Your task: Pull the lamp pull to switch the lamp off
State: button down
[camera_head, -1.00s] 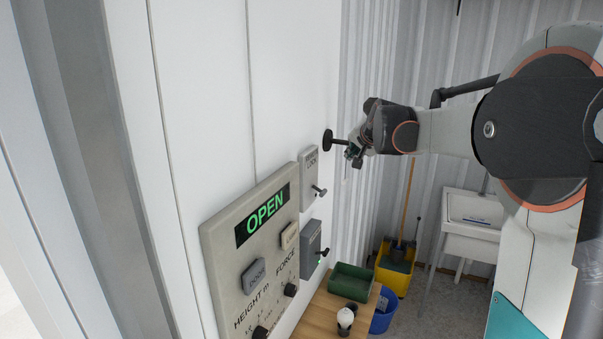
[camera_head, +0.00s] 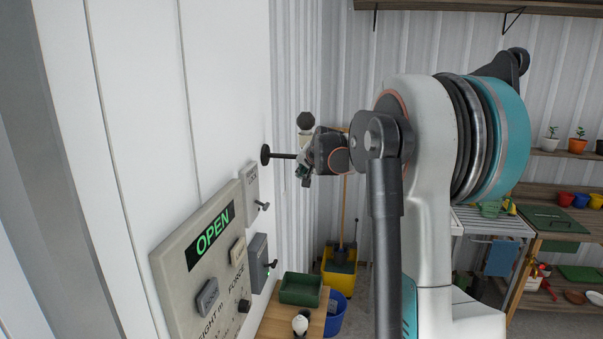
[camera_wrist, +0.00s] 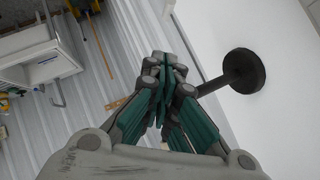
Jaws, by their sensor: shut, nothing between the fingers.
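A black wall mount (camera_head: 265,155), a round disc with a rod, juts from the white wall. In the wrist view its disc (camera_wrist: 244,71) is right of my fingers and its rod runs behind them. I cannot pick out the lamp pull or any cord; my gripper and wrist cover the rod's far end. My gripper (camera_head: 303,172) is beside that rod end, and I cannot tell whether it touches it. In the wrist view my gripper (camera_wrist: 163,70) has its fingertips together with nothing seen between them.
A control panel (camera_head: 172,262) reading OPEN is on the wall at lower left, with a lock box (camera_head: 251,185) and grey switch box (camera_head: 259,262) beside it. Below are a green tray (camera_head: 300,290), a white bulb-like object (camera_head: 300,322) and a yellow bucket (camera_head: 341,281). Shelves stand at right.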

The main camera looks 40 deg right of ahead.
aim_at(285, 193)
jog(key=w+f+p, duration=0.1)
jog(key=w+f, duration=0.6)
jog(key=shift+w+d+f+p, duration=0.25)
jog(key=shift+d+f+p, duration=0.05)
jog(key=shift+f, duration=0.1)
